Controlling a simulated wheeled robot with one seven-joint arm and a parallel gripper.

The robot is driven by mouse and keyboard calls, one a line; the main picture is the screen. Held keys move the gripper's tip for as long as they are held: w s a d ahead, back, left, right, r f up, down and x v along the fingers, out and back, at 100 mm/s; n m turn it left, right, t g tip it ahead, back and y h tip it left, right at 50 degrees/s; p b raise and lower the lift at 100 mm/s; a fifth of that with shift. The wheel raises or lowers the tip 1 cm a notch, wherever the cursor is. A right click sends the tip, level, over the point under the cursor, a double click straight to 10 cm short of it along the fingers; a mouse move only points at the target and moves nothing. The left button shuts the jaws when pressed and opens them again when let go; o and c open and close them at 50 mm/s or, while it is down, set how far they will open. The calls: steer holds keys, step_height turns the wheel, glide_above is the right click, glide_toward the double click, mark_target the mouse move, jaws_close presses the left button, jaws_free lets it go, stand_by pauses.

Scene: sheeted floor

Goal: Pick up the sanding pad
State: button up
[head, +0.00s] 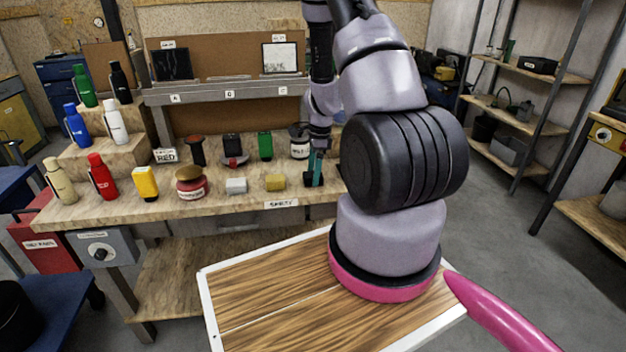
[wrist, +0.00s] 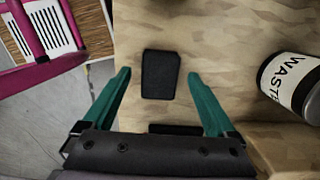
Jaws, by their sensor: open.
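A small black, flat, roughly rectangular pad (wrist: 160,74), which looks like the sanding pad, lies on the light wooden bench top. My gripper (wrist: 158,76) is open, with its teal fingers on either side of the pad in the wrist view and visible gaps to both. The wrist view does not clearly show the fingers' height above the bench. In the head view my gripper (head: 316,170) is at the bench's right part, with a dark shape at its tips that I cannot clearly separate from it.
A white-labelled "WASTE" container (wrist: 297,85) stands right of my gripper. Several bottles stand farther left.

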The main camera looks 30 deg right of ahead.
steer(key=shift+a+f, duration=0.1)
steer(key=shift+f, duration=0.6)
jaws_close()
step_height(320, 180, up, 10)
steer(key=shift+r, duration=0.1)
